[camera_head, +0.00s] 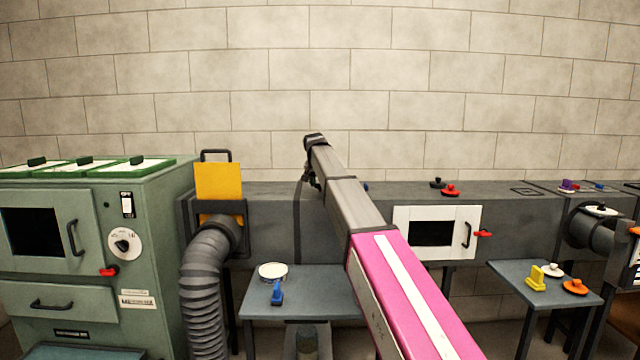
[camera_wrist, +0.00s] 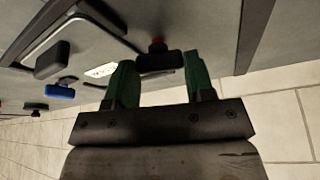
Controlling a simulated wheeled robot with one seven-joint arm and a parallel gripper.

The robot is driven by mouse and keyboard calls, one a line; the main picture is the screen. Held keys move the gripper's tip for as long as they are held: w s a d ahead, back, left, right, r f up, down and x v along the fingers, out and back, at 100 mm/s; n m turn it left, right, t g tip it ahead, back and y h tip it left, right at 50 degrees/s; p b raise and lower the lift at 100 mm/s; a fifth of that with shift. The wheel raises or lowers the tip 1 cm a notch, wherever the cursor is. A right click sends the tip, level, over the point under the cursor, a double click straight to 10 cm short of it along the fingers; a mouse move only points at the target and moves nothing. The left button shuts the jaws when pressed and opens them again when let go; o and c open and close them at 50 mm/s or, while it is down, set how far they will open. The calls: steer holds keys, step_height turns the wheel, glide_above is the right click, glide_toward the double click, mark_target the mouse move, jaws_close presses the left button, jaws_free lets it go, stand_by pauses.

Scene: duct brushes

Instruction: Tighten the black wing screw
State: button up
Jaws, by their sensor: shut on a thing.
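The black wing screw (camera_wrist: 163,62) shows in the wrist view as a dark bar across the space between my green fingertips. My gripper (camera_wrist: 158,70) is shut on it, with one finger at each end. In the head view my gripper (camera_head: 311,178) is at the top of the grey duct, mostly hidden by my arm, and the screw there cannot be made out. How far the screw is turned in cannot be told.
In the wrist view a large dark knob (camera_wrist: 52,60), a blue wing piece (camera_wrist: 60,90) and a smaller black one (camera_wrist: 35,106) are on the duct to the left. In the head view black (camera_head: 437,183) and red (camera_head: 451,190) knobs stand on the duct, right of my arm.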

steer(key=m+g+h, duration=0.1)
steer(key=m, duration=0.2)
steer(key=m+h, duration=0.1)
steer(key=m, duration=0.3)
steer(key=shift+w+a+g, duration=0.15)
steer(key=shift+g, duration=0.25)
steer(key=m+g, duration=0.1)
steer(key=m, duration=0.2)
steer(key=m+g+h, duration=0.1)
steer(key=m, duration=0.2)
steer(key=shift+m, duration=0.5)
steer(key=o, duration=0.9)
steer(key=shift+r, duration=0.1)
steer(key=v, duration=1)
steer(key=shift+w+a+r, duration=0.1)
steer(key=shift+a+r, duration=0.15)
